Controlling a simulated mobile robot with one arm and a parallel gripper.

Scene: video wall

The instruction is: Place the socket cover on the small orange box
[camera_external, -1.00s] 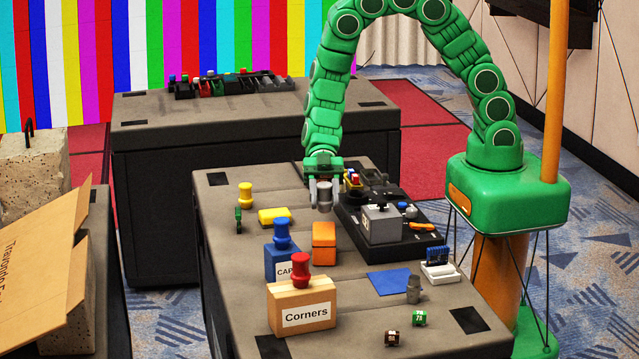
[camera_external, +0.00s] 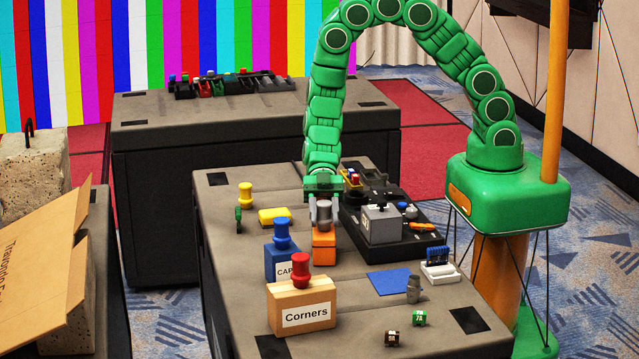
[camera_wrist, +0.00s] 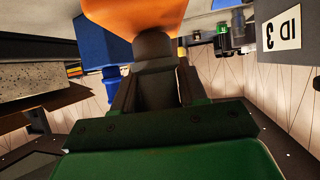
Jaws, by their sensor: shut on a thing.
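The socket cover (camera_external: 323,214) is a small grey cylinder held upright between my gripper's fingers. My gripper (camera_external: 323,208) is shut on it, directly above the small orange box (camera_external: 324,248). The cover's lower end overlaps the top of the box in the outside view. In the wrist view my green gripper (camera_wrist: 155,90) grips the dark grey cover (camera_wrist: 153,50), whose far end meets the orange box (camera_wrist: 140,12). It looks to be touching, but a tiny gap cannot be ruled out.
A blue box with a blue knob (camera_external: 283,235) and a tan "Corners" box with a red knob (camera_external: 301,270) stand left and in front. A black tray with a grey box (camera_external: 382,224) is close on the right. A yellow block (camera_external: 273,216) lies behind left.

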